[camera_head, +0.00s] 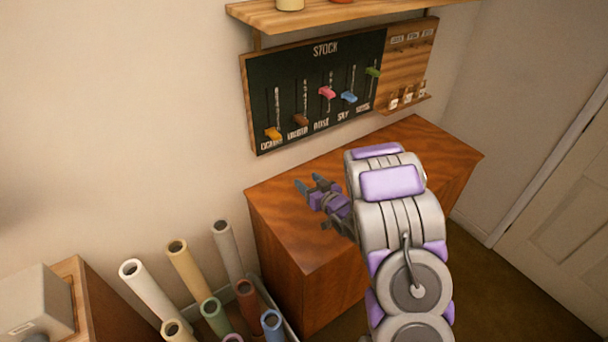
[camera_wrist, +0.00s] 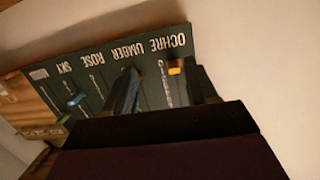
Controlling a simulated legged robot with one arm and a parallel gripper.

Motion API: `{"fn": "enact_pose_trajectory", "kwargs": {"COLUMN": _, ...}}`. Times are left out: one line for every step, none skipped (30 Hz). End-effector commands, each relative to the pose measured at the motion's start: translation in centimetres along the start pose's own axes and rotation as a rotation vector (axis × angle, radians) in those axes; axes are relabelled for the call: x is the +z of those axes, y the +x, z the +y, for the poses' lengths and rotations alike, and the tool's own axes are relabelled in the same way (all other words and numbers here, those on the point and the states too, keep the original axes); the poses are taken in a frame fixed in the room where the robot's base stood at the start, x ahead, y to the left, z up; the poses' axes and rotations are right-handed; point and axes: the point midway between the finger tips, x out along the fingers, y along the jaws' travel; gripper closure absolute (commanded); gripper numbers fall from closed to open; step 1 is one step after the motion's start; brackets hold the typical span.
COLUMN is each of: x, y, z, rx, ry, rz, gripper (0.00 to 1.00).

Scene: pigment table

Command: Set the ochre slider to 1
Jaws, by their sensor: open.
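The dark stock board (camera_head: 290,92) hangs on the wall, with a column of marks beside each slider. The ochre slider (camera_head: 273,133) is an orange knob at the bottom of the leftmost track, just above the word OCHRE. It also shows in the wrist view (camera_wrist: 175,67), where the board appears upside down. My gripper (camera_head: 309,185) is open and empty, above the wooden cabinet, below and apart from the board. In the wrist view, the ochre knob lies between the two dark fingers. The umber slider is hidden there.
Umber (camera_head: 301,120), rose (camera_head: 326,91), sky (camera_head: 348,97) and a green slider (camera_head: 372,72) stand right of ochre. The cabinet top (camera_head: 300,225) is bare. A shelf (camera_head: 330,14) overhangs the board. Several paper rolls (camera_head: 185,265) stand at lower left.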

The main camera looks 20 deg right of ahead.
Motion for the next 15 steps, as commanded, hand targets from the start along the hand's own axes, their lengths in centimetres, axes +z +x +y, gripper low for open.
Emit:
{"fn": "enact_pose_trajectory", "kwargs": {"x": -0.1, "y": -1.3, "z": 0.6, "rx": 0.005, "ry": 0.002, "rz": 0.001, "gripper": 0.43}}
{"fn": "enact_pose_trajectory", "kwargs": {"x": -0.1, "y": -2.0, "z": 0.8, "rx": 0.005, "ry": 0.003, "rz": 0.002, "gripper": 0.43}}
{"fn": "enact_pose_trajectory", "kwargs": {"x": 0.0, "y": -3.0, "z": 1.0, "rx": 0.006, "ry": 0.007, "rz": 0.0, "gripper": 0.43}}
{"fn": "enact_pose_trajectory", "kwargs": {"x": 0.1, "y": -3.7, "z": 1.2, "rx": 0.006, "ry": 0.009, "rz": -0.001, "gripper": 0.43}}
{"fn": "enact_pose_trajectory", "kwargs": {"x": 0.1, "y": -4.5, "z": 1.4, "rx": 0.007, "ry": 0.01, "rz": 0.0, "gripper": 0.43}}
{"fn": "enact_pose_trajectory", "kwargs": {"x": 0.0, "y": -5.3, "z": 1.5, "rx": 0.005, "ry": 0.01, "rz": 0.004, "gripper": 0.43}}
{"fn": "enact_pose_trajectory", "kwargs": {"x": 0.0, "y": -6.0, "z": 1.6, "rx": 0.005, "ry": 0.01, "rz": 0.004, "gripper": 0.43}}
{"fn": "enact_pose_trajectory", "kwargs": {"x": 0.0, "y": -6.6, "z": 1.6, "rx": 0.005, "ry": 0.009, "rz": 0.003, "gripper": 0.43}}
{"fn": "enact_pose_trajectory", "kwargs": {"x": 0.1, "y": -7.4, "z": 1.5, "rx": 0.005, "ry": 0.009, "rz": 0.001, "gripper": 0.43}}
{"fn": "enact_pose_trajectory", "kwargs": {"x": 0.1, "y": -7.9, "z": 1.4, "rx": 0.006, "ry": 0.009, "rz": 0.0, "gripper": 0.43}}
{"fn": "enact_pose_trajectory", "kwargs": {"x": 0.1, "y": -8.4, "z": 1.2, "rx": 0.006, "ry": 0.008, "rz": 0.001, "gripper": 0.43}}
{"fn": "enact_pose_trajectory", "kwargs": {"x": 0.0, "y": -8.9, "z": 1.0, "rx": 0.006, "ry": 0.006, "rz": 0.001, "gripper": 0.43}}
{"fn": "enact_pose_trajectory", "kwargs": {"x": -0.1, "y": -9.3, "z": 1.0, "rx": 0.007, "ry": 0.008, "rz": 0.001, "gripper": 0.43}}
{"fn": "enact_pose_trajectory", "kwargs": {"x": -0.1, "y": -9.6, "z": 0.8, "rx": 0.006, "ry": 0.006, "rz": 0.0, "gripper": 0.43}}
{"fn": "enact_pose_trajectory", "kwargs": {"x": -0.1, "y": -10.0, "z": 0.6, "rx": 0.006, "ry": 0.004, "rz": -0.001, "gripper": 0.43}}
